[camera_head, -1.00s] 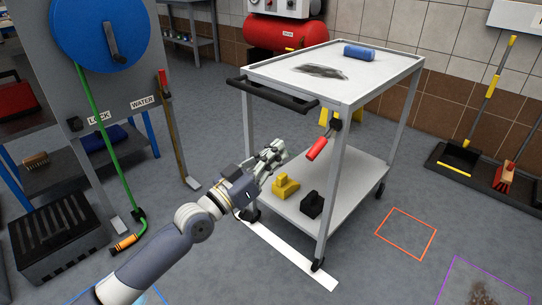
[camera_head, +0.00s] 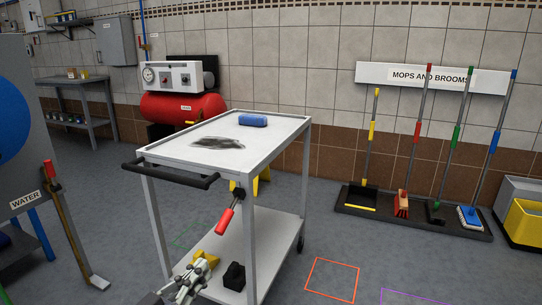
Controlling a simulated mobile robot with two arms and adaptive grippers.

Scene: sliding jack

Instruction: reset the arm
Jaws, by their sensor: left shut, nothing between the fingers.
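My left gripper (camera_head: 190,279) is low in the head view, in front of the cart's lower shelf. Its fingers are shut with nothing between them. Only the gripper and a bit of my left arm show at the bottom edge. My right gripper is not in view. The white cart (camera_head: 170,153) stands in the middle, with a black push handle (camera_head: 170,177) on its near left side. A red-handled tool (camera_head: 225,220) hangs at the cart's near corner post. A yellow block (camera_head: 206,259) and a black block (camera_head: 234,276) are on the lower shelf; my gripper partly overlaps the yellow one.
A blue object (camera_head: 252,121) and a dark stain (camera_head: 219,143) are on the cart top. A red compressor (camera_head: 182,107) stands behind. Mops and brooms stand on a black tray (camera_head: 413,213) at the right. An orange floor outline (camera_head: 332,280) lies on free floor right of the cart.

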